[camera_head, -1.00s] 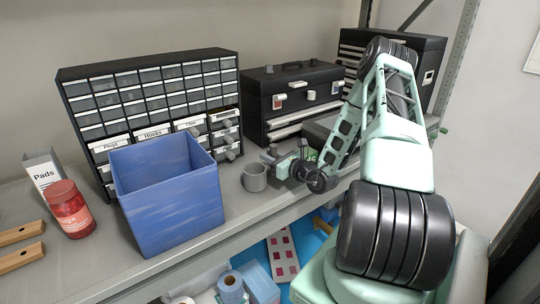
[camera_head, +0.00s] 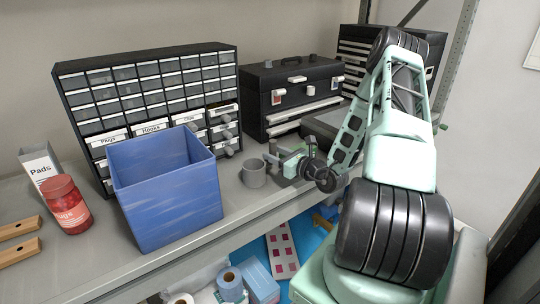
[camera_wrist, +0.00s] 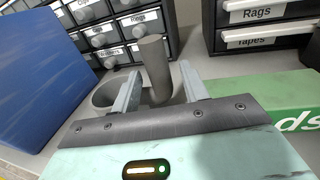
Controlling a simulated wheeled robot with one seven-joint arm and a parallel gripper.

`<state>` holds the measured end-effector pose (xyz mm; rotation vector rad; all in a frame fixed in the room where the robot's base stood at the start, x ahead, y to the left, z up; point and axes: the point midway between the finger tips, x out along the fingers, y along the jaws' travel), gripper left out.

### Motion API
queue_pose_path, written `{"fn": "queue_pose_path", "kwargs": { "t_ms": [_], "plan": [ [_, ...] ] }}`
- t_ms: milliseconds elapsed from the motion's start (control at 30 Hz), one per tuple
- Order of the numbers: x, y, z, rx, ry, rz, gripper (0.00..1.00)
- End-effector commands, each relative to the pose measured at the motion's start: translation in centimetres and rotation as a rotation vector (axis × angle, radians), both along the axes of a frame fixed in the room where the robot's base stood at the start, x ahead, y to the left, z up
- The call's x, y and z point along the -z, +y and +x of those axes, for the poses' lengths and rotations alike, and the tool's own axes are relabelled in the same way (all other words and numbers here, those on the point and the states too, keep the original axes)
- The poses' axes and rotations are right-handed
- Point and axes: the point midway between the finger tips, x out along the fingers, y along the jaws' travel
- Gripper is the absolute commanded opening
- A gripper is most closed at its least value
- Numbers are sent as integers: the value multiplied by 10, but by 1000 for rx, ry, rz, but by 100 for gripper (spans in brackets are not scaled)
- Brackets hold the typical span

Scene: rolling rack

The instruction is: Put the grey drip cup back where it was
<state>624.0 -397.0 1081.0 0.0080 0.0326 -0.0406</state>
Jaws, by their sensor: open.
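The grey drip cup (camera_head: 254,173) stands upright on the shelf, just right of the blue bin. In the wrist view the drip cup (camera_wrist: 104,94) is partly hidden behind the left finger. My gripper (camera_head: 274,157) is open close to the right of the cup; it also shows in the wrist view (camera_wrist: 160,92). A plain grey cylinder (camera_wrist: 154,62) appears between the fingers in the wrist view, apart from both. I cannot tell whether the fingers touch the cup.
The blue bin (camera_head: 165,190) is left of the cup, and a drawer cabinet (camera_head: 150,92) stands behind. A black toolbox (camera_head: 291,92) is behind my gripper. A green box (camera_wrist: 270,97) lies right of the fingers. The shelf's front edge is close.

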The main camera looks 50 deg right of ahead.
Motion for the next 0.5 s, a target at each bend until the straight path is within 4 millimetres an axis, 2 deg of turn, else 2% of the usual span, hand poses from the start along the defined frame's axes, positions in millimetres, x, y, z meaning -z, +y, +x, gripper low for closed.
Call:
{"fn": "queue_pose_path", "kwargs": {
  "t_ms": [100, 300, 500],
  "plan": [
    [4, 0, -28, 4, 1, -1, 44],
    [2, 2, -66, 4, 2, 0, 44],
    [-1, 3, -86, 2, 0, -1, 44]
  ]
}}
